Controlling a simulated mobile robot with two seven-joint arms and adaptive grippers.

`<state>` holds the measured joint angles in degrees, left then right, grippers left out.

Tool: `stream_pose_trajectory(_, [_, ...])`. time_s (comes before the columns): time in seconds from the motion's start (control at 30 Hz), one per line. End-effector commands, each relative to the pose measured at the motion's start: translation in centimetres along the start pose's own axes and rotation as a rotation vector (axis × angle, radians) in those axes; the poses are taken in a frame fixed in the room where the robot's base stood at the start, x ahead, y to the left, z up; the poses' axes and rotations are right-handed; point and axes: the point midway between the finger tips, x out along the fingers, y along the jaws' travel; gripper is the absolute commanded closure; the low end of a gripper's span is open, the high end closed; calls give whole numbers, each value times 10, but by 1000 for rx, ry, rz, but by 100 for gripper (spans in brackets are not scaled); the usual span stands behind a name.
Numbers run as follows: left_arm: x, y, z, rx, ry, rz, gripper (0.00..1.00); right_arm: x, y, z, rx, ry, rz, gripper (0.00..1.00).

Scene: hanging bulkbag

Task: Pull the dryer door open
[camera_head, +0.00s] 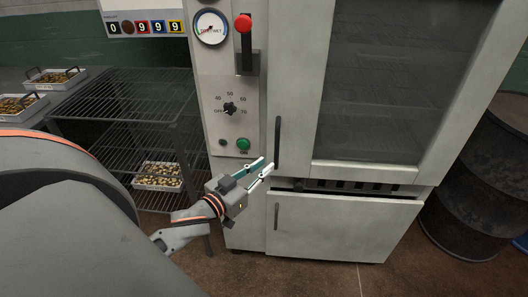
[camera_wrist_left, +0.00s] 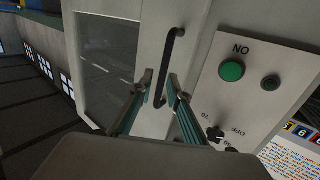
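The dryer door (camera_head: 307,90) is a pale grey panel with a large dark window (camera_head: 395,80); it looks closed. Its dark vertical bar handle (camera_head: 277,143) is on the door's left edge, and it also shows in the left wrist view (camera_wrist_left: 171,52). My left gripper (camera_head: 262,167) is open just left of the handle's lower end. In the left wrist view its two fingertips (camera_wrist_left: 160,77) are apart, with the handle's lower part seen between them. Whether they touch it, I cannot tell. My right gripper is in neither view.
Left of the door is a control panel with a green button (camera_head: 243,144), a dial (camera_head: 229,108) and a red-knobbed lever (camera_head: 244,24). A lower panel (camera_head: 340,225) sits below the door. A wire rack (camera_head: 130,100) stands left, a dark barrel (camera_head: 475,190) right.

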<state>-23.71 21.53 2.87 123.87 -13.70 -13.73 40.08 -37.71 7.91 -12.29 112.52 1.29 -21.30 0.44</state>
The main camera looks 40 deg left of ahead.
Motion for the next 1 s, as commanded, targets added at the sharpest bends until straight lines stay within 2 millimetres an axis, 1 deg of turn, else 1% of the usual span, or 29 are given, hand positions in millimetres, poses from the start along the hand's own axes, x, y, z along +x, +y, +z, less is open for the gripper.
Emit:
stream_pose_trajectory(0.03, [4,-5,-13,-4,27,-1,83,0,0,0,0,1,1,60])
stream_pose_trajectory(0.13, [9,-9,-25,-17,49,-2,83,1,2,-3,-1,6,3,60])
stream_pose_trajectory(0.27, [21,-9,-26,-17,51,-1,83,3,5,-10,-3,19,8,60])
stream_pose_trajectory(0.37, [35,-9,-27,-16,51,-2,83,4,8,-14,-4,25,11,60])
stream_pose_trajectory(0.5, [56,-9,-27,-16,49,-2,83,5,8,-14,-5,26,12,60])
stream_pose_trajectory(0.63, [71,-9,-27,-17,47,-1,83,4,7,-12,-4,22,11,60])
stream_pose_trajectory(0.8, [81,-9,-27,-16,46,-2,83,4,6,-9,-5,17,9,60])
stream_pose_trajectory(1.0, [83,-8,-27,-17,45,-2,83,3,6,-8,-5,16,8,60])
